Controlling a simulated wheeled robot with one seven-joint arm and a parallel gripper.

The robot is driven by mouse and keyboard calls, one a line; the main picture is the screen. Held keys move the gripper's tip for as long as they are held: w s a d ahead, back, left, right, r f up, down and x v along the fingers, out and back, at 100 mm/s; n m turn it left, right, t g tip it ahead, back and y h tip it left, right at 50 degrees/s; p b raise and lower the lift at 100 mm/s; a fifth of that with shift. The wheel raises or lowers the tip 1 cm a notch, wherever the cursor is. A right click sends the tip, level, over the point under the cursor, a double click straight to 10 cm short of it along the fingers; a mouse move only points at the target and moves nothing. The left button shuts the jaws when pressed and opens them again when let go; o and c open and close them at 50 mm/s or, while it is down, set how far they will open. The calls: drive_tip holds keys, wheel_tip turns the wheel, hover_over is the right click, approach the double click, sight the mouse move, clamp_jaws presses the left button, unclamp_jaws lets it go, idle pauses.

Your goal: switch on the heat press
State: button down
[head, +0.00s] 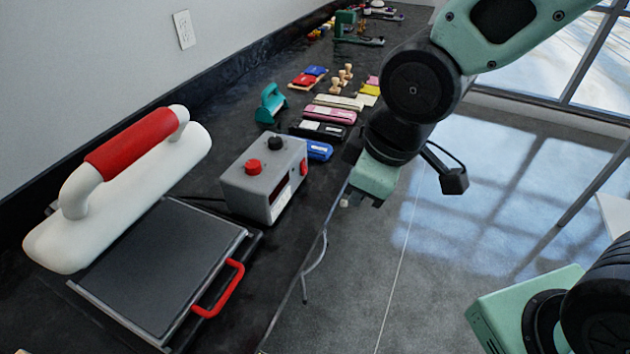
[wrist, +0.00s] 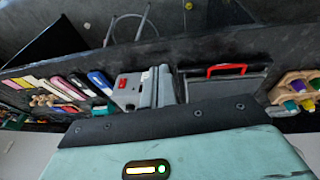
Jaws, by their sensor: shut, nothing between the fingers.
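The heat press stands at the left of the head view, with a white upper body, a red grip (head: 132,143), a dark flat plate (head: 160,265) and a red front handle (head: 222,290). That front handle also shows in the wrist view (wrist: 227,67). Beside the press is a grey control box (head: 245,185) with a red button (head: 253,167) and a black knob (head: 276,143) on top. The box also shows in the wrist view (wrist: 128,92). Its dark front display is too small to read. My gripper (head: 346,200) is shut and empty, right of the box, beyond the bench edge and apart from it.
The black bench (head: 215,130) runs along the wall. Behind the box are a teal tool (head: 270,103), a blue item (head: 319,150), several coloured pads and wooden stamps (head: 343,77). A cable hangs at the bench front. The floor (head: 450,220) to the right is open.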

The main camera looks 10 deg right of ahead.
sight(305, 172)
drive_tip(key=w+d+f+n+t+y+b, duration=0.25)
drive_tip(key=w+f+n+b, duration=0.2)
drive_tip(key=w, duration=0.25)
drive_tip(key=w+d+f+n+t+y+b, duration=0.1)
drive_tip(key=w+d+f+n+t+b, duration=0.2)
drive_tip(key=w+f, duration=0.4)
drive_tip(key=w+d+f+n+t+y+b, duration=0.1)
drive_tip(key=d+f+n+y+b, duration=0.3)
drive_tip(key=n+y+b, duration=0.4)
drive_tip(key=shift+d+f+n+t+b, duration=0.45)
drive_tip(key=shift+d+n, duration=0.15)
drive_tip(key=shift+n, duration=0.55)
drive_tip(key=shift+w, duration=0.1)
drive_tip(key=x, duration=1.4)
drive_tip(key=shift+r+p, duration=0.15)
drive_tip(key=shift+p, duration=0.15)
